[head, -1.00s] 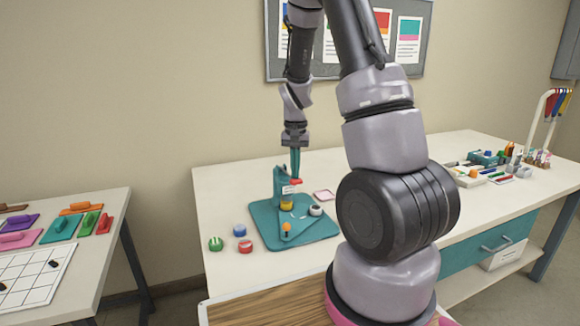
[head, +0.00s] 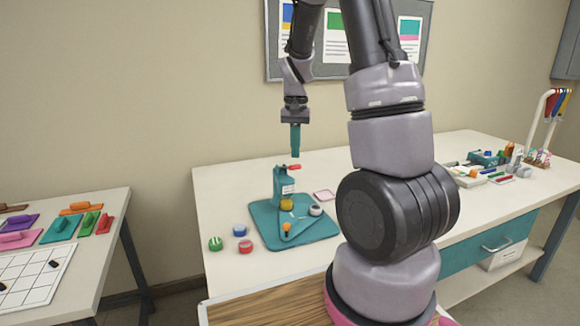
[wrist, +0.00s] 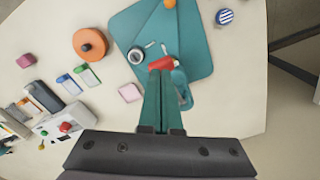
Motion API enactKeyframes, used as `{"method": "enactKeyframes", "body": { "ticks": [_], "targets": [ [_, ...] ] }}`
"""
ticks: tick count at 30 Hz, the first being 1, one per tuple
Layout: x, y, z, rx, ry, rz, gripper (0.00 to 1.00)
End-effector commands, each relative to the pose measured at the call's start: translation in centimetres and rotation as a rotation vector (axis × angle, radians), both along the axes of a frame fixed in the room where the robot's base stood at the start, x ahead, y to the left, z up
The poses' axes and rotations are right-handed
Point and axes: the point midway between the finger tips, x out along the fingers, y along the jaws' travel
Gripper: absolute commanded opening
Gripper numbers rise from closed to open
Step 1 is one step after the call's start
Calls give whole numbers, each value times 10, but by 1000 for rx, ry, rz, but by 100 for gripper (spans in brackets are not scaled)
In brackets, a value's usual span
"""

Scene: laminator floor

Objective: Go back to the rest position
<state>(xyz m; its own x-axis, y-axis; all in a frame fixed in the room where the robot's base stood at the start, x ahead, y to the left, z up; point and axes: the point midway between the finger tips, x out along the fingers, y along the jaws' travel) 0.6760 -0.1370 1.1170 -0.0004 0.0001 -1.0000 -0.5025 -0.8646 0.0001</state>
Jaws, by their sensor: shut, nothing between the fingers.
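My gripper (head: 295,140) points straight down with its teal fingers together and empty. It hangs in the air above the teal press-like device (head: 279,186), with a visible gap to the device's red-tipped lever (head: 294,167). The device stands on a teal mat (head: 265,222) on the long table. In the wrist view the shut fingers (wrist: 160,76) overlap the picture of the red lever tip (wrist: 160,63).
The table (head: 225,180) also bears a green puck (head: 215,243), a blue one (head: 239,230), a red one (head: 245,246) and a pink square (head: 324,195). Small tools cluster at its right end. A second table (head: 92,271) with coloured boards stands left.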

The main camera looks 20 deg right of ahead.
Motion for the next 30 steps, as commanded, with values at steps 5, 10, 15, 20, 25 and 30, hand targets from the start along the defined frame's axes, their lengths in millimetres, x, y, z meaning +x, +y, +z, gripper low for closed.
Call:
{"method": "enactKeyframes", "body": {
  "ticks": [5,10,15,20,25,30],
  "targets": [
    [0,0,8,0,-1,0,0],
    [0,0,9,0,0,-1,0],
    [0,0,9,0,0,-1,0],
    [-1,1,12,2,-6,0,0],
    [-14,10,45,34,-72,10,0],
    [-49,27,103,86,-196,34,0]
  ]
}}
